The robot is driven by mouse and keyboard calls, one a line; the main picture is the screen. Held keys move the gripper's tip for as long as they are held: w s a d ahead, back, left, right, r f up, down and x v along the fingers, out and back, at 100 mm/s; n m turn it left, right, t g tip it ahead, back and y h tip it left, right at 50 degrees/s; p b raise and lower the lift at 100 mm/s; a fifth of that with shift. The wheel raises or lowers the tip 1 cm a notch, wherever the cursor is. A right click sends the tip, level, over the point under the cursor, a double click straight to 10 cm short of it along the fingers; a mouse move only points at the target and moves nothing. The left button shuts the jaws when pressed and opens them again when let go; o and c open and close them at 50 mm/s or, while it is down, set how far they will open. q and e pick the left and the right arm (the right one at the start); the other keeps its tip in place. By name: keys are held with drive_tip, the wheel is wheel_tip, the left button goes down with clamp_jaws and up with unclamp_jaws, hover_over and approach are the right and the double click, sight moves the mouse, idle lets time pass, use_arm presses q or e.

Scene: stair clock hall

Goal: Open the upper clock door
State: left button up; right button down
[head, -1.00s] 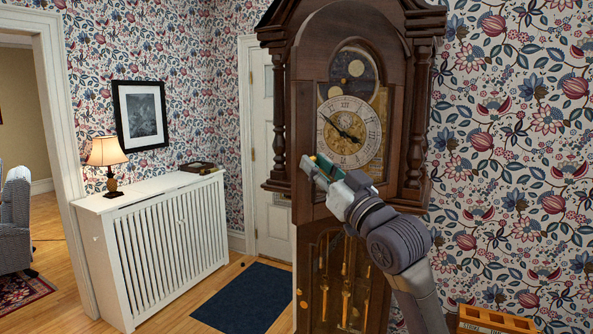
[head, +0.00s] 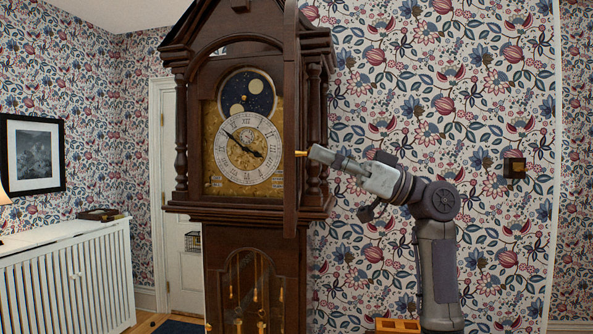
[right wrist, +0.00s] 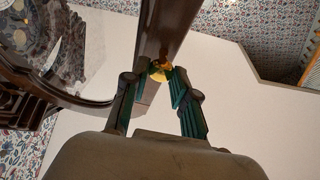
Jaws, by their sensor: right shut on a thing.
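The tall dark wood clock (head: 190,208) stands against the wallpaper in the head view, its dial (head: 242,148) uncovered. Its upper door (head: 291,60) is swung open and shows almost edge-on, to the right of the dial. My right gripper (head: 312,153) is at the door's outer side, shut on the small brass knob (head: 301,153). In the right wrist view the knob (right wrist: 160,70) sits between the fingertips, against the wooden door frame (right wrist: 163,35). The door's glass (right wrist: 85,50) shows there at the left. My left gripper is not in view.
The lower clock door (head: 255,285) is closed. A white radiator cover (head: 70,275) stands at the left with a dark box (head: 101,214) on top. An orange-brown tray (head: 398,326) lies low at the right. The space around my right arm is clear.

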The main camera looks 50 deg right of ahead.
drive_tip(key=shift+s+d+f+n+g+y, duration=0.1)
drive_tip(key=shift+s+d+n+g+y, duration=0.3)
drive_tip(key=shift+s+d+g+y, duration=0.3)
drive_tip(key=c, duration=0.9)
unclamp_jaws()
drive_tip(key=shift+d, duration=0.1)
drive_tip(key=shift+c, duration=0.2)
drive_tip(key=v, duration=1.2)
drive_tip(key=shift+f, duration=0.1)
